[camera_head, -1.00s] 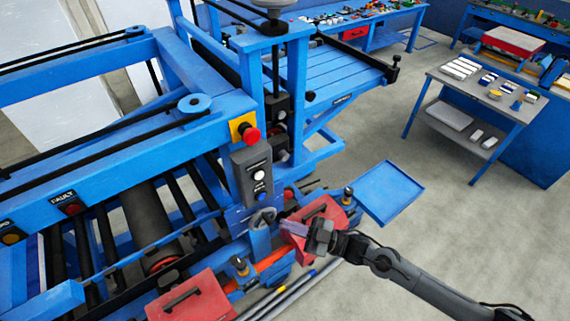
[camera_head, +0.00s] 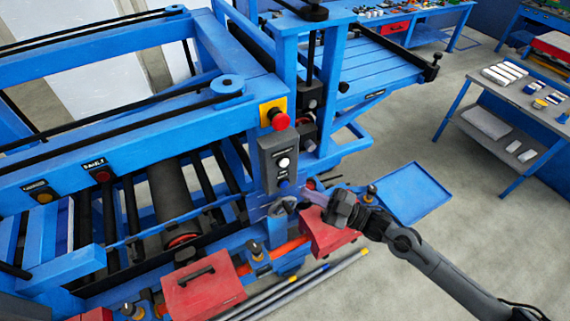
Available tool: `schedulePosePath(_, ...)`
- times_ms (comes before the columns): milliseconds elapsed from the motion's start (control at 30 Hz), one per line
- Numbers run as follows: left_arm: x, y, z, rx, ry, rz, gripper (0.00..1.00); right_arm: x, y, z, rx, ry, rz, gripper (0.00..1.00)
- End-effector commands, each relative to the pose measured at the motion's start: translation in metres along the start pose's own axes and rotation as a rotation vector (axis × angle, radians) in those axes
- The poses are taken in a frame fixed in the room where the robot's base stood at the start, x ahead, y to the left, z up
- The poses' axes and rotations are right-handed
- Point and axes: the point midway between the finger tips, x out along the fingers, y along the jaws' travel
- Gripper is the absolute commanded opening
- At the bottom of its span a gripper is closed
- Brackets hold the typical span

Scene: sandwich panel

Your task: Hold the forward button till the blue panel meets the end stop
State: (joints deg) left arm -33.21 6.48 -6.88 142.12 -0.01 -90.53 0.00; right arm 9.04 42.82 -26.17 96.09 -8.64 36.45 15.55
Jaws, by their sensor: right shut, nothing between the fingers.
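A grey control box (camera_head: 277,166) hangs on the blue machine frame. It carries a white button (camera_head: 284,162) and, lower down, a blue button (camera_head: 284,183). Their labels are too small to read, so I cannot tell which is forward. My right gripper (camera_head: 307,193) is shut and empty, its fingers pointing left toward the lower part of the box. The tips are just right of the blue button; I cannot tell whether they touch anything. I cannot make out a blue panel apart from the blue machine parts, nor the end stop. My left gripper is not in view.
A red emergency stop (camera_head: 279,121) on a yellow plate sits above the box. Red toolboxes (camera_head: 203,286) stand low in front of the machine, one below my right gripper. A blue tray (camera_head: 414,193) lies to its right. Open floor lies right of my arm.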

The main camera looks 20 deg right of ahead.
Motion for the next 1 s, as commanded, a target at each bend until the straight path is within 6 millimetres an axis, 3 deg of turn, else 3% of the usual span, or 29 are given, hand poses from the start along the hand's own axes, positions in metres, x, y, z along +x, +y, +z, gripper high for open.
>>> schedulePosePath(533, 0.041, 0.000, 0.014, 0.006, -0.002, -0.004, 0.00, 0.042, 0.030, 0.034, -0.002, 0.001, 0.002, 0.00)
schedulePosePath(1000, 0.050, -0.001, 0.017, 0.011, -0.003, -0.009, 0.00, 0.054, 0.040, 0.039, 0.000, 0.000, 0.000, 0.00)
